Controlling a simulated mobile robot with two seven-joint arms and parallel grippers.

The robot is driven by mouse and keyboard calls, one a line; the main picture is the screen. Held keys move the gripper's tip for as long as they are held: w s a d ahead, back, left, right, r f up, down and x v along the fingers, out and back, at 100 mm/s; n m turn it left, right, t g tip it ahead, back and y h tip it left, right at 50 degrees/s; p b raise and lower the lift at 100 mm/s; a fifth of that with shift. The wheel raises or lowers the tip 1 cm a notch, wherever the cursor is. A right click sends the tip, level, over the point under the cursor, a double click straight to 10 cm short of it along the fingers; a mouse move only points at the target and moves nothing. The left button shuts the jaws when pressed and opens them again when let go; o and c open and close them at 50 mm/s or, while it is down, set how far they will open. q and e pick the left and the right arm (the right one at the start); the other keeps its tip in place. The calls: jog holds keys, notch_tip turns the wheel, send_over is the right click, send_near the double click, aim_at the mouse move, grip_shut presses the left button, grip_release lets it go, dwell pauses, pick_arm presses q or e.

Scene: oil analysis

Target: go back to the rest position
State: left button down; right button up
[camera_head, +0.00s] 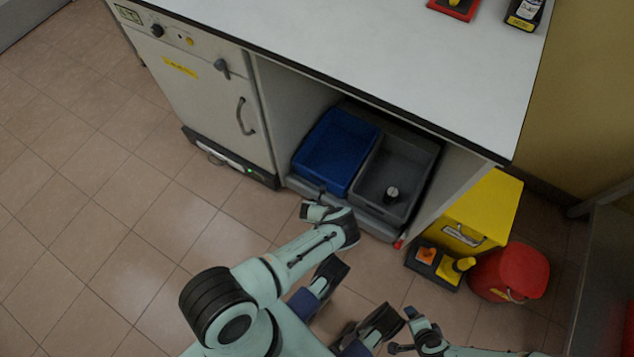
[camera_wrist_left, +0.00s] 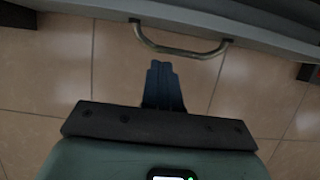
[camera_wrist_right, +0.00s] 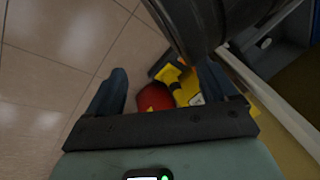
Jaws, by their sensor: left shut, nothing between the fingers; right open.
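My left arm (camera_head: 290,255) reaches in the head view toward the front of the grey pull-out tray under the bench. In the left wrist view my left gripper (camera_wrist_left: 163,70) has its dark blue fingers together with nothing between them. A curved metal handle (camera_wrist_left: 180,50) on a grey front lies just beyond the fingertips, apart from them as far as I can tell. In the right wrist view my right gripper (camera_wrist_right: 165,80) has its blue fingers spread wide and empty. A black arm-like part (camera_wrist_right: 185,25) partly covers that view.
A yellow container (camera_head: 480,210) and red bucket (camera_head: 508,272) stand at right. Tiled floor (camera_head: 110,200) is open at left.

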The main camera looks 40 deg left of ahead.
pick_arm(q)
jog(key=p+v, duration=0.3)
jog(key=v, duration=0.4)
jog(key=shift+r, duration=0.35)
pick_arm(e)
jog(key=s+a+r+g+y, duration=0.1)
jog(key=s+a+r, duration=0.2)
jog(key=s+r, duration=0.1)
jog(key=shift+s+r+g, duration=0.2)
jog(key=shift+s+g, duration=0.1)
jog(key=shift+s, duration=0.3)
